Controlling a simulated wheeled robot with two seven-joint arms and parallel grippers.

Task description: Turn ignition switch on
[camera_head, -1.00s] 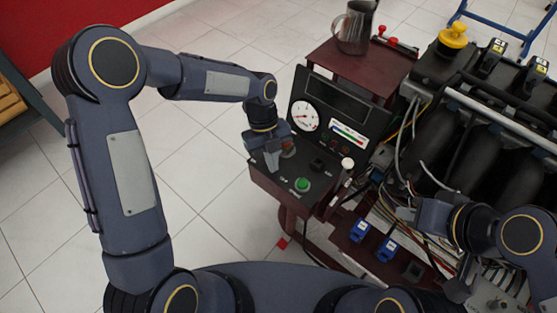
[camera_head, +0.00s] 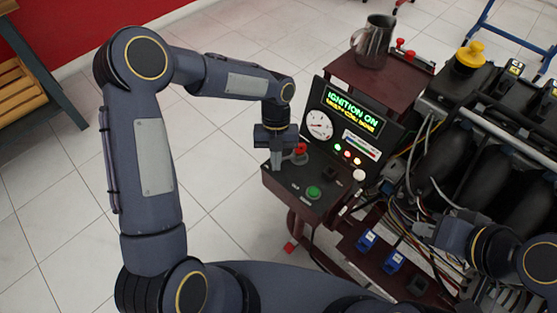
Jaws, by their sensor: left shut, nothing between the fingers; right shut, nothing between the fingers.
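The control panel (camera_head: 290,182) of the engine trainer stands right of centre. Its display (camera_head: 352,106) is lit and reads "IGNITION ON" in green, with a yellow line below too small to read surely. Small indicator lights (camera_head: 347,154) glow under it. A red knob (camera_head: 300,150) sits on the panel's upper left and a green button (camera_head: 313,193) nearer its front. My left gripper (camera_head: 275,166) is shut and empty, pointing down over the panel's left part, just left of the red knob. The ignition switch itself cannot be made out clearly. My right gripper (camera_head: 424,229) is shut, over the wiring at right.
A metal jug (camera_head: 374,42) stands on the dark red shelf (camera_head: 345,75) behind the display. The engine (camera_head: 475,130) with a yellow cap (camera_head: 469,54) fills the right side. Blue connectors (camera_head: 393,261) sit at lower right. Tiled floor (camera_head: 215,130) left of the panel is clear.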

